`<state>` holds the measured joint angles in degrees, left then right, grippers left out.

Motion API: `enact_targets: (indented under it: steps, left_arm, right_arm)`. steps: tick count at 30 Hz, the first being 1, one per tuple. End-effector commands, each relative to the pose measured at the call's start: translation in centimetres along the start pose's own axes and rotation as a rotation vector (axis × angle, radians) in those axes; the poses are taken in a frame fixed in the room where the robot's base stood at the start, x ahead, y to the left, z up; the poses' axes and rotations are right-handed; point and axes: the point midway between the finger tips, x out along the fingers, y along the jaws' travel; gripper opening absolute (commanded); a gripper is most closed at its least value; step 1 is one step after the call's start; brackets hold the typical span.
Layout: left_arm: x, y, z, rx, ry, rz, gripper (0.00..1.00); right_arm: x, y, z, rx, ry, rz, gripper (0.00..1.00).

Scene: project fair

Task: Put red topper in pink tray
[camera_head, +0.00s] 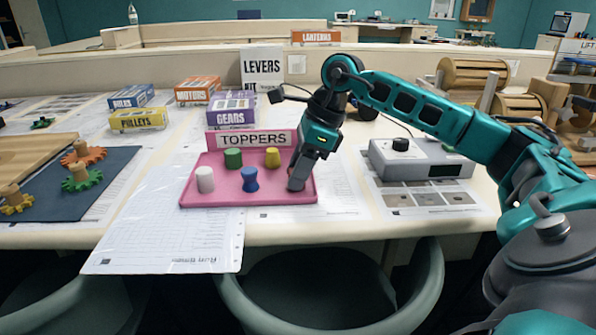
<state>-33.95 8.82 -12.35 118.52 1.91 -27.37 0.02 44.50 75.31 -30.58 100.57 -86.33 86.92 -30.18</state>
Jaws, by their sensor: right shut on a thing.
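My right gripper (297,182) points down over the tray's right end, beside the blue topper. It is shut on the red topper, which its fingers almost wholly hide. I cannot tell whether that topper touches the tray floor. My left gripper is not in view.
A grey device with a black knob (420,160) stands right of the tray. Several small boxes, such as the yellow PULLEYS box (138,120), stand behind at left. A dark mat (105,195) with gears lies left. A paper sheet (170,245) overhangs the table's front edge.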

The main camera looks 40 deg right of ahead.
Motion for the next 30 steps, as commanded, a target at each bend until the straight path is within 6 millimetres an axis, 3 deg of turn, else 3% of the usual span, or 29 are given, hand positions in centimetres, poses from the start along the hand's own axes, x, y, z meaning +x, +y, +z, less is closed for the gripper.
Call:
enact_targets:
  steps: [6, 7, 14, 23, 26, 30]
  left_arm:
    - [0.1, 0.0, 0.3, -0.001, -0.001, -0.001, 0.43]
    - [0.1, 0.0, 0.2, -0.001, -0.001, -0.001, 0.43]
    - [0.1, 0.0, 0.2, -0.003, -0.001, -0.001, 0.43]
    - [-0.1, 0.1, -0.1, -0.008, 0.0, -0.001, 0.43]
    - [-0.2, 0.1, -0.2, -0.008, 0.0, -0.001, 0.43]
    - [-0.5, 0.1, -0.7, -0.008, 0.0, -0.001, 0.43]
  right_arm:
    - [0.3, 0.0, -0.1, 0.0, 0.0, 0.0, 0.09]
    - [0.2, 0.0, -0.1, 0.0, 0.0, 0.0, 0.39]
    - [0.1, 0.0, 0.0, 0.0, 0.0, 0.0, 0.61]
    - [-0.1, 0.0, 0.1, 0.0, -0.001, 0.0, 0.63]
    - [-1.1, -0.1, 0.1, 0.0, -0.002, -0.002, 0.63]
    - [-3.9, -0.1, 0.2, 0.0, -0.003, -0.004, 0.63]
